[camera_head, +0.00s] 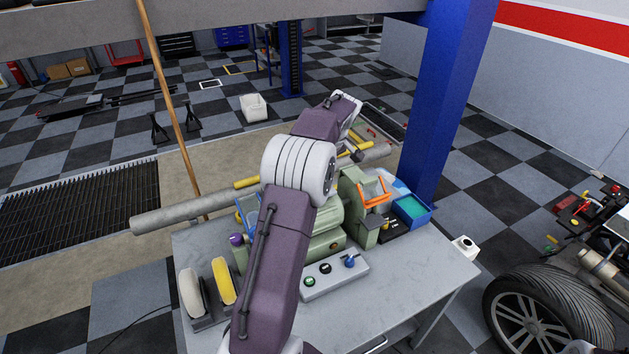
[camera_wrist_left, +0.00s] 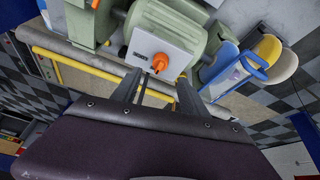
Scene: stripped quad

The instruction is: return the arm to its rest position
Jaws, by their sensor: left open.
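My left arm (camera_head: 275,255) rises from the bottom of the head view and reaches over the workbench, bent at a pale ribbed joint. Its purple wrist (camera_head: 322,122) is beyond the green bench machine (camera_head: 322,240); the fingertips cannot be made out there. In the left wrist view my left gripper (camera_wrist_left: 158,84) has its two dark fingers apart with nothing held between them. Beyond the fingers are the machine's pale panel (camera_wrist_left: 150,46) and its orange knob (camera_wrist_left: 159,62); whether they touch is unclear. My right gripper is not in view.
The workbench (camera_head: 420,285) holds a grey switch box (camera_head: 335,278), white and yellow wheels (camera_head: 223,280) and a blue bin (camera_head: 411,208). A long grey bar (camera_head: 175,214) lies behind the machine. A blue post (camera_head: 440,90) and a vehicle tire (camera_head: 545,310) stand at right.

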